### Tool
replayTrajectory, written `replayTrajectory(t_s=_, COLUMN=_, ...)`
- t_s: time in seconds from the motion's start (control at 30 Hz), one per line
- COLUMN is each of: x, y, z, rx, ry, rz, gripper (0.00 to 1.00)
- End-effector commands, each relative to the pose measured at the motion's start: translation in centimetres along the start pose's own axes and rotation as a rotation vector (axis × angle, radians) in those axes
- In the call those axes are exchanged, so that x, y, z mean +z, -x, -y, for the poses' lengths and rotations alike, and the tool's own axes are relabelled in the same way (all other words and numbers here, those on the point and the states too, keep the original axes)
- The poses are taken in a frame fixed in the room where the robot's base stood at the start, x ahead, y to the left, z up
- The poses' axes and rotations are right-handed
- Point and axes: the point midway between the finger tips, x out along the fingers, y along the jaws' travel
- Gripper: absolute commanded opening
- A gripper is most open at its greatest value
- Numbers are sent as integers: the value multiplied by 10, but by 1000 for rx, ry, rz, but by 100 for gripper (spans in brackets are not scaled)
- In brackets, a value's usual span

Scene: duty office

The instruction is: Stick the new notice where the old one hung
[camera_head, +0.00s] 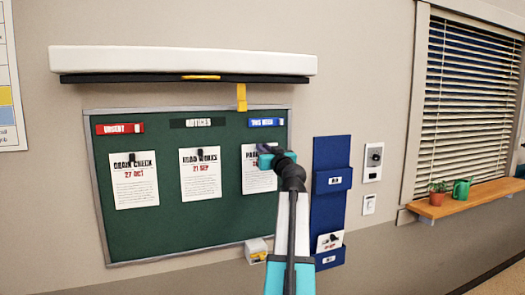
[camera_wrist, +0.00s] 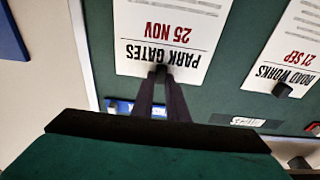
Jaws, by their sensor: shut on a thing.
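My gripper (camera_head: 264,150) is at the top of the right-hand notice (camera_head: 256,178) on the green board (camera_head: 215,222). In the wrist view, that notice (camera_wrist: 172,25) reads PARK GATES, 25 NOV, upside down. My gripper's dark fingers (camera_wrist: 160,85) are shut on a small black magnet (camera_wrist: 157,71) at the notice's top edge. The notice lies flat against the board; whether it is pinched too, I cannot tell. Another paper (camera_head: 329,242) with a black clip-like piece sits in the lower pocket of the blue wall holder (camera_head: 329,212); its text is unreadable.
Notices DRAIN CHECK (camera_head: 136,185) and ROAD WORKS (camera_head: 201,178) hang to the left under black magnets. A rolled cover (camera_head: 185,62) with a yellow tab (camera_head: 241,97) is above the board. A small white box (camera_head: 256,246) is at its lower edge. A plant shelf (camera_head: 460,203) is at right.

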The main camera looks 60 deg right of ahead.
Motion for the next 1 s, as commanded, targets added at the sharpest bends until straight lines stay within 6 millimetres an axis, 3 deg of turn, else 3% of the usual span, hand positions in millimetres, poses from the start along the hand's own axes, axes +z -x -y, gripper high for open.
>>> replayTrajectory(t_s=0.83, x=0, y=-5, z=0, rx=0, ry=0, rz=0, gripper=0)
replayTrajectory(t_s=0.87, x=1, y=-5, z=0, rx=0, ry=0, rz=0, gripper=17)
replayTrajectory(t_s=0.97, x=1, y=-5, z=0, rx=1, ry=0, rz=0, gripper=33)
replayTrajectory(t_s=1.0, x=1, y=-5, z=0, rx=1, ry=0, rz=0, gripper=35)
